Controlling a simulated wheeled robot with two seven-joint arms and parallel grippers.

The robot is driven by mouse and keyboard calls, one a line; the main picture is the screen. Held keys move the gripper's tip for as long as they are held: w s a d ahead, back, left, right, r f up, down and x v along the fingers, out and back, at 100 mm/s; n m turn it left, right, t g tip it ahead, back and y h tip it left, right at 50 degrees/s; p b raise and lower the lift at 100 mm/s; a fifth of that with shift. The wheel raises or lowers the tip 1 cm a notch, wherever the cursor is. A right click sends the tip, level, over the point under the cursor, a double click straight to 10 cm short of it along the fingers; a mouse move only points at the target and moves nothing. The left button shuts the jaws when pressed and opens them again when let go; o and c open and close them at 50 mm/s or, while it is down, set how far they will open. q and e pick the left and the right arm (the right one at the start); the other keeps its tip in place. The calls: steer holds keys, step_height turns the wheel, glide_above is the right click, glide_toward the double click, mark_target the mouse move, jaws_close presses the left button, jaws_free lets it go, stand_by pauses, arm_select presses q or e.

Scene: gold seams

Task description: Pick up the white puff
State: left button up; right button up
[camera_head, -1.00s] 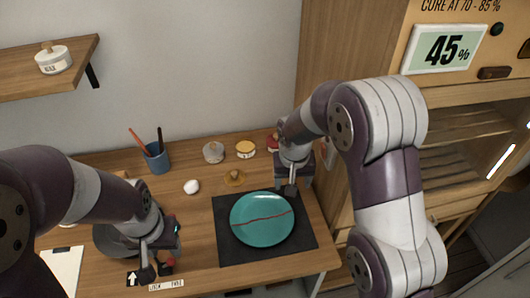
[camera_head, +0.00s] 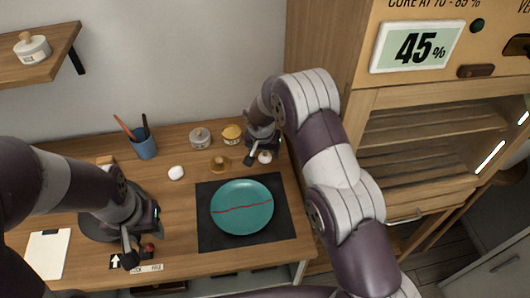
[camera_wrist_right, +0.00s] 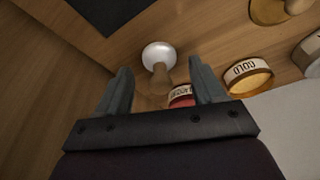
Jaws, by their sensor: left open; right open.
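The white puff (camera_wrist_right: 159,54), a white rounded head on a tan handle, shows in the right wrist view between and just beyond my right fingertips. In the head view it is a small white spot (camera_head: 265,157) at my right gripper (camera_head: 264,153), partly covered. My right gripper also shows in the wrist view (camera_wrist_right: 161,72), open and empty; contact cannot be told. My left gripper (camera_head: 141,252) is open at the table's front left, far from the puff. A separate white rounded lump (camera_head: 176,173) lies left of centre.
A teal plate (camera_head: 242,190) with a red seam lies on a dark mat (camera_head: 208,240). Beside the puff are a red jar (camera_wrist_right: 181,98), a gold-labelled jar (camera_wrist_right: 246,75) and a small brown dish (camera_head: 219,164). A blue cup (camera_head: 145,149) holds tools. A wooden cabinet (camera_head: 365,110) stands right.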

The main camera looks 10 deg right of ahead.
steer(key=shift+x, duration=1.05)
steer(key=shift+w+d+f, duration=0.15)
steer(key=c, duration=1.1)
arm_select(q)
steer(key=shift+w+r, duration=0.1)
steer(key=shift+r, duration=0.15)
arm_select(e)
step_height(320, 180, up, 9)
steer(key=shift+r+b, duration=0.15)
steer(key=shift+b, duration=0.8)
steer(key=shift+r, duration=0.5)
arm_select(q)
steer(key=shift+f, duration=0.85)
arm_select(e)
steer(key=shift+o, duration=0.4)
